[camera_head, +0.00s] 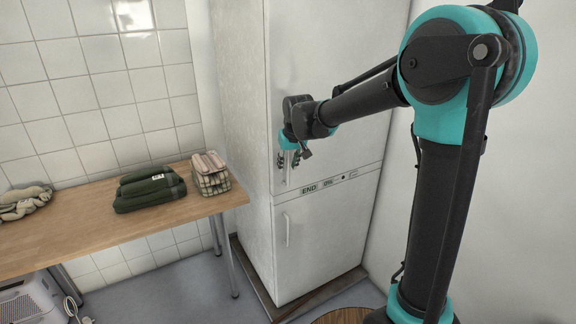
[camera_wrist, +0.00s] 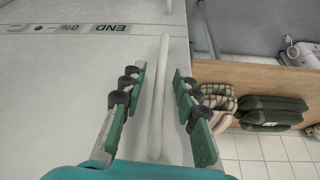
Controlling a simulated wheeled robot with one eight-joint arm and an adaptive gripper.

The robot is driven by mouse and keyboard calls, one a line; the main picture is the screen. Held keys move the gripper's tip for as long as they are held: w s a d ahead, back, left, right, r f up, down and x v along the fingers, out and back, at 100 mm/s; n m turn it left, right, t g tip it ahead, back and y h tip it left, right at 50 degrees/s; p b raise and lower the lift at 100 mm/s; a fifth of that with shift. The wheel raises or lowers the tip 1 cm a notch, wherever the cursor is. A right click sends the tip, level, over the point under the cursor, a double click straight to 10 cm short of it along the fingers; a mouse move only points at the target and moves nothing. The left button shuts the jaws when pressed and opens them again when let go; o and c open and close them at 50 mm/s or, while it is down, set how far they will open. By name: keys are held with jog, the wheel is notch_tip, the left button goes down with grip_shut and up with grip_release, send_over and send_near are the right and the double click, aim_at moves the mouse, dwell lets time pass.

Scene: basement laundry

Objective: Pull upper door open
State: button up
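The white fridge's upper door (camera_head: 335,110) looks shut, above a panel strip marked END. Its long white handle (camera_wrist: 157,105) runs lengthwise through the wrist view. My gripper (camera_head: 288,158) is at the left part of the upper door, near its lower edge. In the wrist view my gripper (camera_wrist: 159,76) is open, with one green-padded finger on each side of the handle and visible gaps on both sides. In the head view the gripper and wrist hide most of the handle. I cannot tell how deep the handle sits between the fingers.
The lower door (camera_head: 325,235) has its own white handle (camera_head: 288,230). A wooden table (camera_head: 110,232) stands left of the fridge, with dark green folded towels (camera_head: 150,190), a checked cloth bundle (camera_head: 211,175) and a beige cloth (camera_head: 24,203). A white wall is close on the right.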

jog(key=shift+f, duration=0.15)
grip_shut()
dwell(0.4)
